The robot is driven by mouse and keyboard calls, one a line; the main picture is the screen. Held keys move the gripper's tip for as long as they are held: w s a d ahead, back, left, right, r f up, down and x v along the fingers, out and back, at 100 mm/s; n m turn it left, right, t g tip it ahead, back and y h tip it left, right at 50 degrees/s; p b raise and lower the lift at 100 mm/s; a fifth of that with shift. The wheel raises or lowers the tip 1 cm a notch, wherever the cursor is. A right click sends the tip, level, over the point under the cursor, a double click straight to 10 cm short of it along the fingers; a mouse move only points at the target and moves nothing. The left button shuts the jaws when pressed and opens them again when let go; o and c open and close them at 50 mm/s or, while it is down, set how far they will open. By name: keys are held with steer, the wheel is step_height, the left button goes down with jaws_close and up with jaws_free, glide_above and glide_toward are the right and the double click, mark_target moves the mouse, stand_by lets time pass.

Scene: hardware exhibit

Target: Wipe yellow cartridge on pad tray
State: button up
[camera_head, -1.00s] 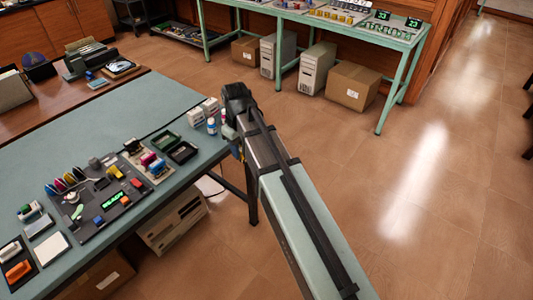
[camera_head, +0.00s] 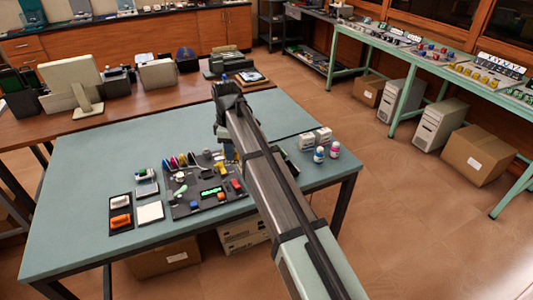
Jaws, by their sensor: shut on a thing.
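My gripper (camera_head: 226,138) hangs at the end of my arm above the teal table, just beyond the dark board. It is small and partly hidden by my wrist. A small yellow piece, which looks like the yellow cartridge (camera_head: 229,153), shows at its fingertips, held above the table. On the table to the left lie a white square pad (camera_head: 150,212) and a grey pad (camera_head: 147,189). I cannot tell which of these is the pad tray.
A dark board (camera_head: 180,207) carries several coloured parts and a green display (camera_head: 211,191). White boxes (camera_head: 316,138) and small bottles (camera_head: 319,154) stand at the table's right end. My arm covers part of the table's right side. The table's far left (camera_head: 90,170) is clear.

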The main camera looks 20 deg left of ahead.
steer(key=s+a+f+n, duration=0.1)
steer(key=s+a+n, duration=0.1)
steer(key=s+a, duration=0.5)
steer(key=s+a+n, duration=0.3)
steer(key=a, duration=0.8)
steer(key=s+a+f+n, duration=0.1)
steer(key=s+a+n, duration=0.1)
steer(key=s+a, duration=0.5)
steer(key=shift+w+a+f, duration=0.25)
steer(key=shift+w+f, duration=0.1)
steer(key=shift+f, duration=0.7)
steer(key=shift+w+a+f, duration=0.25)
steer(key=shift+w+f, duration=0.1)
steer(key=shift+f, duration=0.7)
steer(key=shift+w+a+f, duration=0.25)
steer(key=shift+w+f, duration=0.1)
steer(key=shift+f, duration=0.7)
steer(key=shift+f, duration=0.35)
steer(key=shift+s+a+f, duration=0.1)
steer(key=shift+s+a, duration=0.6)
steer(key=shift+s, duration=0.05)
steer(key=shift+w+d, duration=0.1)
steer(key=shift+w+d, duration=0.7)
